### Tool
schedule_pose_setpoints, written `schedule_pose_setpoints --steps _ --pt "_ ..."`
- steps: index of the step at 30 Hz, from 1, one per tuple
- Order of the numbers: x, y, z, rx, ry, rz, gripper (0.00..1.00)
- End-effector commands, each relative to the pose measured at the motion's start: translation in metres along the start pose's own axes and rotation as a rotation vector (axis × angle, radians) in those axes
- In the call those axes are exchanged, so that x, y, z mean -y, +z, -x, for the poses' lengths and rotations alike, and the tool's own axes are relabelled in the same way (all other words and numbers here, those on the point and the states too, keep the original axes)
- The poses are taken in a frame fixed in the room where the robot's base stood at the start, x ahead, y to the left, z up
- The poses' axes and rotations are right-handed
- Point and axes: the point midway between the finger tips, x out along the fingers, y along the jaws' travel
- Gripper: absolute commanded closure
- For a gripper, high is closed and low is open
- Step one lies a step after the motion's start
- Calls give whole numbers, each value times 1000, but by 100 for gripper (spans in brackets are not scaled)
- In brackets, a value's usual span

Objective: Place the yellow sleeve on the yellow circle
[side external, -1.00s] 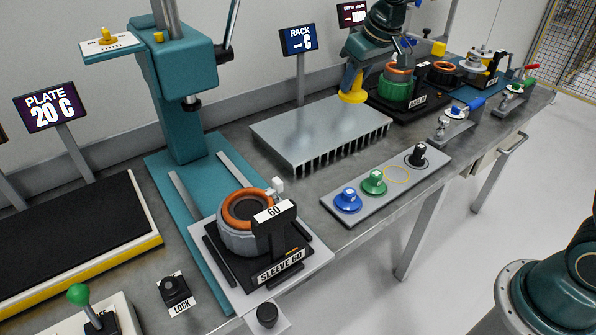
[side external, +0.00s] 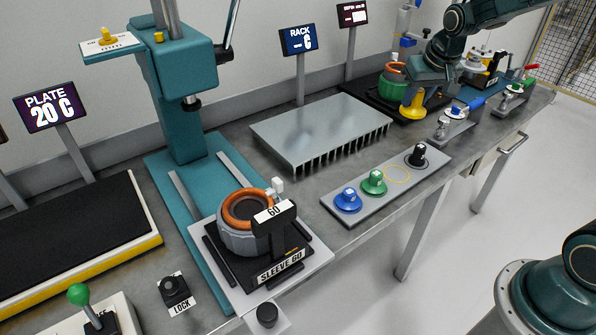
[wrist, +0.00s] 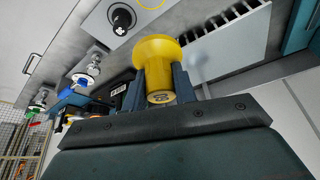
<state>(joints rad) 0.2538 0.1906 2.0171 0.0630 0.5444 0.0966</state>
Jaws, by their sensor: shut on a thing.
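The yellow sleeve (side external: 413,103) is a flanged yellow piece, held by my gripper (side external: 420,88) in front of the green stator fixture. In the wrist view the yellow sleeve (wrist: 158,62) sits between the two fingers of my gripper (wrist: 158,88), its wide flange pointing away from the palm. The yellow circle (side external: 397,174) is a thin outline on a grey strip (side external: 335,205), empty, between a green knobbed piece (side external: 374,182) and a black one (side external: 417,155). Part of the circle (wrist: 150,3) shows at the top of the wrist view. The sleeve is apart from the circle.
A blue knobbed piece (side external: 348,200) stands at the strip's near end. A finned metal rack (side external: 320,130) lies left of the strip. Clamps with blue (side external: 476,103) and red (side external: 531,67) handles stand to the right. The bench's front edge runs close beside the strip.

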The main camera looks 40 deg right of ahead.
Motion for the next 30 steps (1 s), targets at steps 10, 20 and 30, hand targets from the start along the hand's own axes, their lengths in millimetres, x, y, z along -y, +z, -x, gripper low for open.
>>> schedule_pose_setpoints --steps 10,20,30 --pt "0 24 -57 5 0 1 100" --pt "0 48 -113 4 0 2 100" --pt "0 57 -138 -1 -1 1 100"
